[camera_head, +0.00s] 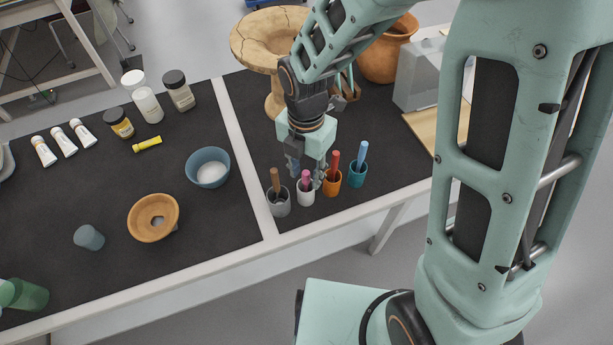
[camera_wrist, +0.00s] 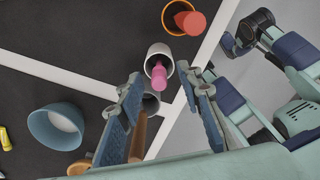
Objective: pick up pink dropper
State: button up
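The pink dropper (camera_head: 306,178) stands in a small white cup (camera_head: 306,196) near the front edge of the dark table. In the wrist view the pink dropper (camera_wrist: 159,76) rises from the white cup (camera_wrist: 158,56), and its rounded top shows between my fingertips. My gripper (camera_head: 306,172) points down just over the row of cups. Its fingers (camera_wrist: 161,84) are apart, one on each side of the dropper in the wrist view, with nothing held. I cannot tell whether the fingertips reach down level with the dropper's top.
A grey cup (camera_head: 279,206) with a brown-handled tool stands left of the white cup. An orange cup (camera_head: 331,181) with a red tool and a teal cup (camera_head: 357,178) with a blue tool stand right. A blue bowl (camera_head: 208,168) lies left, beyond a pale divider strip (camera_head: 244,150).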

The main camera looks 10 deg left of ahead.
jog(key=shift+f, duration=0.8)
jog(key=shift+c, duration=0.6)
jog(key=c, duration=0.7)
jog(key=shift+r, duration=0.1)
jog(key=shift+c, duration=0.2)
notch_tip(320, 180, up, 10)
jog(key=shift+p, duration=0.55)
